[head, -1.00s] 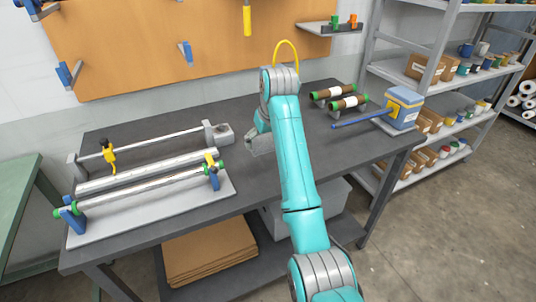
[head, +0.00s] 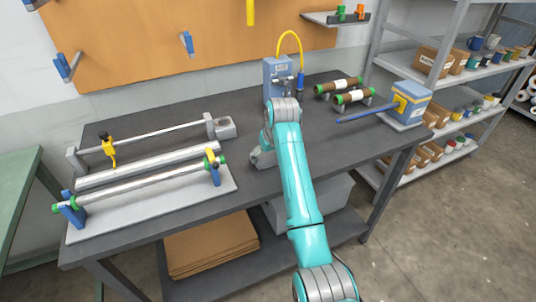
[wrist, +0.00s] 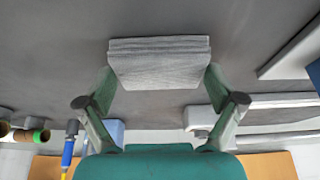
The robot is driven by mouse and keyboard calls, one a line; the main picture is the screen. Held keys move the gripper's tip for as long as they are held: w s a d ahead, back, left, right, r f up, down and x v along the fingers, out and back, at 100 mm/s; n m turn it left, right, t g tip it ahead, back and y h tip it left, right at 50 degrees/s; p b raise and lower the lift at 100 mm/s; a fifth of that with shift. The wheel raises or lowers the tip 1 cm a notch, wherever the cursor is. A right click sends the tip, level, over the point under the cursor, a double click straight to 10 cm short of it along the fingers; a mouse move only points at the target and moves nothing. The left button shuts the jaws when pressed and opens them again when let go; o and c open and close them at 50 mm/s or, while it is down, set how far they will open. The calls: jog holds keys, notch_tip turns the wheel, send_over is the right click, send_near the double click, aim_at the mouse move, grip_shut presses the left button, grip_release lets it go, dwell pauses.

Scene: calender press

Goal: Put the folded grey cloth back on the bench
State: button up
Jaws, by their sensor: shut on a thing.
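The folded grey cloth (wrist: 160,62) is a flat, layered pad in the wrist view, pinched at its two sides. My gripper (wrist: 160,80) is shut on it, with one finger at each side. The dark grey bench top (wrist: 60,60) lies behind and below the cloth. In the head view my gripper (head: 262,160) is low over the middle of the bench (head: 215,190), partly hidden by my arm. I cannot tell whether the cloth touches the bench.
A roller frame (head: 150,205) fills the bench's left side. A blue-grey box (head: 272,75) with a yellow hose stands at the back. Two brown rollers (head: 345,92) and a blue and yellow unit (head: 405,103) stand at the right. Bench surface around my gripper is clear.

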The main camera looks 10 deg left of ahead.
jog(key=shift+f, duration=0.1)
jog(key=o, duration=0.7)
jog(key=v, duration=1.2)
